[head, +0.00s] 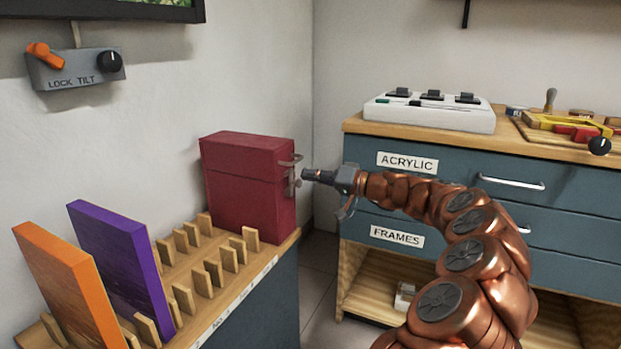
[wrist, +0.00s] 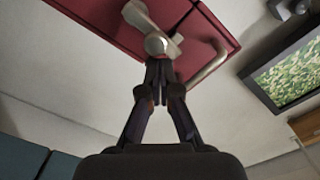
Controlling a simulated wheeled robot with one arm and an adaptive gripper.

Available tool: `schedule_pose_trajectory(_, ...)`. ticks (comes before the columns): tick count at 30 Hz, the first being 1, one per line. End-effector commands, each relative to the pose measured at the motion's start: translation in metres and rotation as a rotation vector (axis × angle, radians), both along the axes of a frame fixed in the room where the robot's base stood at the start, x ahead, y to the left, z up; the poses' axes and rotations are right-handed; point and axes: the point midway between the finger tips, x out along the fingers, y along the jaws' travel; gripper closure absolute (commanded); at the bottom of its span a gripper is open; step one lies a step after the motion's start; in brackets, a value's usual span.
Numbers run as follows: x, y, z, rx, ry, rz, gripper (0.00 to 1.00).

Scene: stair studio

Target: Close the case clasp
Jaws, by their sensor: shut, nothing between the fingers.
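The dark red case (head: 245,190) stands upright on the slotted wooden rack, with a seam below its top. Its metal clasp (head: 291,176) is on the right side, with a bent bar near the seam and a smaller part below. In the wrist view the clasp (wrist: 152,30) shows as a lever with a round knob, and a bent rod (wrist: 208,70) sticks out beside it on the red case (wrist: 85,12). My gripper (head: 308,174) is shut and empty, just right of the clasp. In the wrist view its fingertips (wrist: 157,72) lie close by the knob; whether they touch it I cannot tell.
An orange panel (head: 62,290) and a purple panel (head: 120,255) stand in the rack (head: 243,284). A blue drawer cabinet (head: 500,207) stands at right, with a white box (head: 430,115) on top. A narrow floor gap (head: 318,258) separates rack and cabinet.

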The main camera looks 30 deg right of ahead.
Motion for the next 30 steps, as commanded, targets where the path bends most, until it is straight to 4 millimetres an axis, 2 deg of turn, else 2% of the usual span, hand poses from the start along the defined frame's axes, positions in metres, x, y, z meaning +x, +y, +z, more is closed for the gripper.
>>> schedule_pose_trajectory(12, 0.007, -0.029, 0.024, -0.002, 0.001, -0.003, 1.0)
schedule_pose_trajectory(24, -0.05, -0.071, 0.026, 0.0, -0.002, -0.006, 1.0)
schedule_pose_trajectory(30, -0.069, -0.084, 0.025, 0.002, -0.002, -0.003, 1.0)
